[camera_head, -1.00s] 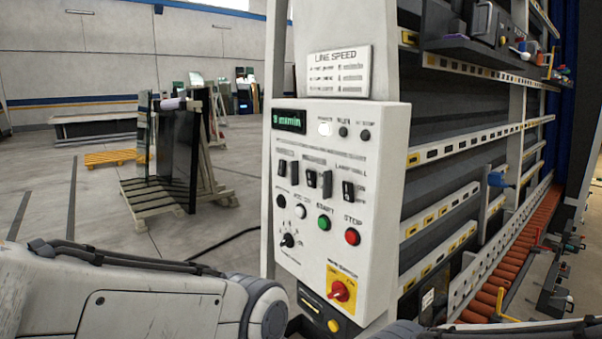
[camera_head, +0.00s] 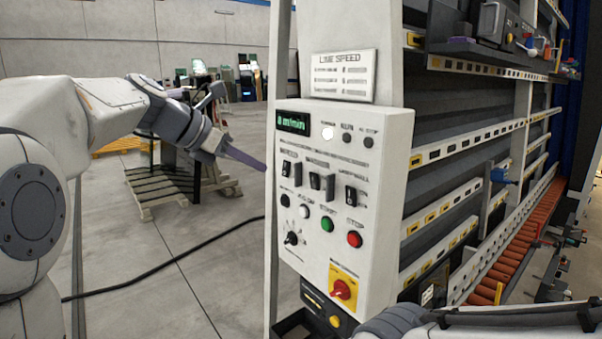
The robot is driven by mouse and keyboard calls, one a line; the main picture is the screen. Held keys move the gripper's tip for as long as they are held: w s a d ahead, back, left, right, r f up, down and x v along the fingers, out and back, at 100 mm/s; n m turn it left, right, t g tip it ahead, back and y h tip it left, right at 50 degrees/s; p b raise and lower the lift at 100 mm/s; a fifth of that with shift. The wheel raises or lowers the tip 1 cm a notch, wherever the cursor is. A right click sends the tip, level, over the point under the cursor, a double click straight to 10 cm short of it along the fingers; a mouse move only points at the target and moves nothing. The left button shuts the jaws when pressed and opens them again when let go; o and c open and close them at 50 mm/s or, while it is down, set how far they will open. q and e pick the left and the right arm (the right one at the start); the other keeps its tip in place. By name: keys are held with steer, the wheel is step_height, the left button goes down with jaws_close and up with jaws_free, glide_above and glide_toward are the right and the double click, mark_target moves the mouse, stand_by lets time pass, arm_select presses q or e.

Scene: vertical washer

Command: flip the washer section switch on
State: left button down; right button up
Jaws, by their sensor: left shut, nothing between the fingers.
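The white control panel (camera_head: 378,225) stands in the middle of the head view. It carries a row of black rocker switches: a left one (camera_head: 286,172), a middle pair (camera_head: 321,183) and a right one (camera_head: 357,196). Their labels are too blurred to tell surely which is the washer section switch. My left gripper (camera_head: 257,164) is shut and empty. Its thin fingers point right, with the tips just left of the panel's edge in the picture, near the height of the left switch. No contact with a switch shows. My right gripper is out of view; only its arm shows at bottom right.
Below the switches are a green button (camera_head: 327,224), a red button (camera_head: 354,240), a black knob (camera_head: 292,238) and a red rotary switch (camera_head: 342,289) on yellow. The washer frame with orange rollers (camera_head: 508,255) lies right.

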arm_select(q)
steer(key=shift+d+f, duration=0.1)
steer(key=p, duration=0.4)
glide_toward(313, 180)
steer(key=x, duration=0.5)
steer(key=shift+s+f, duration=0.1)
steer(key=shift+f, duration=0.2)
steer(key=shift+w+d, duration=0.25)
steer(key=shift+w, duration=0.15)
steer(key=shift+f, duration=0.1)
